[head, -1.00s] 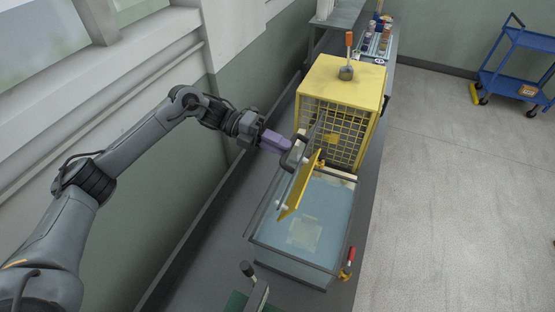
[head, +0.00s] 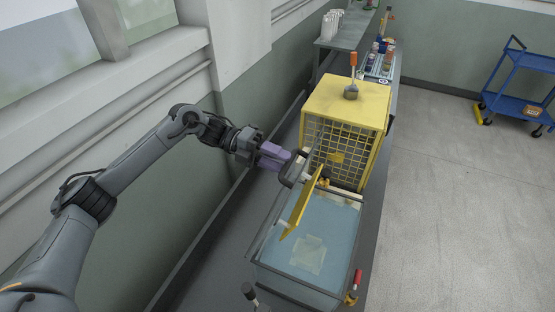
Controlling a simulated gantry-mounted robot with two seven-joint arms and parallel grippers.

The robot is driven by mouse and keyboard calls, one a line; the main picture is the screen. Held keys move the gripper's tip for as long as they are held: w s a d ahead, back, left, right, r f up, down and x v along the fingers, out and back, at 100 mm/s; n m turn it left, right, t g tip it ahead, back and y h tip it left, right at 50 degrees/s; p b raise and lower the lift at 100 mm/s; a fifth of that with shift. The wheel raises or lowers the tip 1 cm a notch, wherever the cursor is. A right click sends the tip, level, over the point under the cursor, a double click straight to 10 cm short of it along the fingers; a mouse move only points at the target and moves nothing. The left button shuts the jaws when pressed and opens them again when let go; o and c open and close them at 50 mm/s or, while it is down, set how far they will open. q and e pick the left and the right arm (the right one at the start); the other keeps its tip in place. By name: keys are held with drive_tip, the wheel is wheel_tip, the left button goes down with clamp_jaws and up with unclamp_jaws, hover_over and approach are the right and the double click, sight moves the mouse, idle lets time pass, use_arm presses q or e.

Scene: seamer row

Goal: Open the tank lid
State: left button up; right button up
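The tank (head: 339,246) is a clear-walled box of blue liquid on the bench. Its lid (head: 303,203), a narrow yellow-edged panel seen almost edge-on, stands steeply raised above the tank. A dark bar handle (head: 291,172) sticks out from the lid's left side. My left gripper (head: 283,159), with purple fingers, is just left of the handle, its tips close to it. The fingers look parted, with a gap at the tips; whether they touch the handle is unclear. My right gripper is not in view.
A red-handled valve (head: 355,284) is at the tank's front right corner. The wall runs close on the left. A blue cart (head: 520,85) stands far right; floor between is clear.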

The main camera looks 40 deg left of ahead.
use_arm(q)
drive_tip(key=b+v, duration=0.2)
drive_tip(key=v, duration=0.9)
drive_tip(key=shift+b, duration=0.35)
drive_tip(key=shift+d, duration=0.1)
